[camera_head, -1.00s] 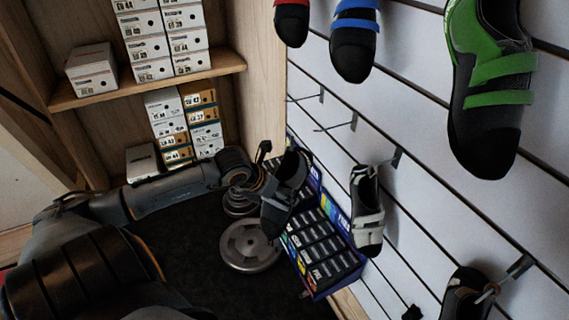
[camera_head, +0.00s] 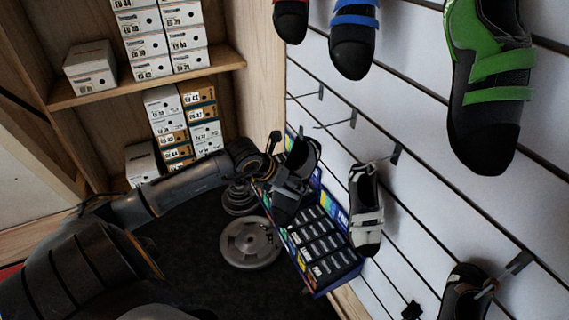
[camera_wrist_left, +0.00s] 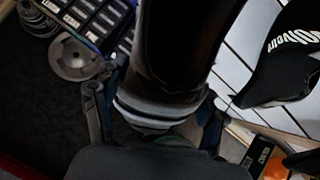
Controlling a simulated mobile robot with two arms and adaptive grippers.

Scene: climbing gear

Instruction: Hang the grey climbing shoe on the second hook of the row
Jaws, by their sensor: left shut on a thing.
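The grey climbing shoe (camera_head: 303,158), dark with grey parts, is held tilted in my left gripper (camera_head: 284,186), in front of the slatted wall. In the left wrist view the shoe (camera_wrist_left: 180,45) fills the top middle, between the fingers of my left gripper (camera_wrist_left: 155,115). The hook row runs along the wall. The first hook (camera_head: 321,91) and second hook (camera_head: 352,119) from the left are bare. The shoe is lower and left of the second hook, apart from it. My right gripper is not in view.
A black-and-white shoe (camera_head: 366,215) hangs on the third hook (camera_head: 396,155), close right of the held shoe. A dark shoe (camera_head: 464,292) hangs further right. Larger shoes, one green (camera_head: 490,80), hang above. A display box (camera_head: 325,260) and weight plates (camera_head: 250,243) stand below.

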